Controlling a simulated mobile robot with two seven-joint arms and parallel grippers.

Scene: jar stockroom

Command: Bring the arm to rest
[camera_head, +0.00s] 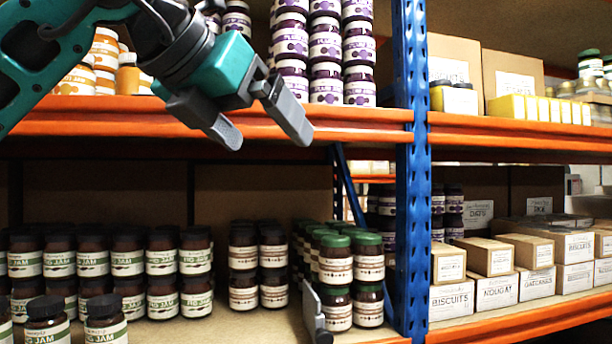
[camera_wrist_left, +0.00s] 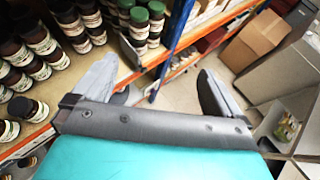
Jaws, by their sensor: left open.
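My left gripper (camera_head: 266,132) is teal and grey, and its arm comes in from the upper left of the head view. Its two fingers are apart with nothing between them, in front of the orange edge of the upper shelf (camera_head: 350,124). In the left wrist view the open fingers (camera_wrist_left: 158,92) show with floor and the shelf edge beyond them. My right gripper is in neither view.
Dark fig jam jars (camera_head: 92,256) stand stacked on the lower shelf, with green-lidded jars (camera_head: 368,258) beside a grey divider (camera_head: 316,318). Plum jars (camera_head: 326,48) stand above. A blue post (camera_head: 412,170) separates biscuit boxes (camera_head: 452,298). A cardboard box (camera_wrist_left: 264,36) stands beyond open floor.

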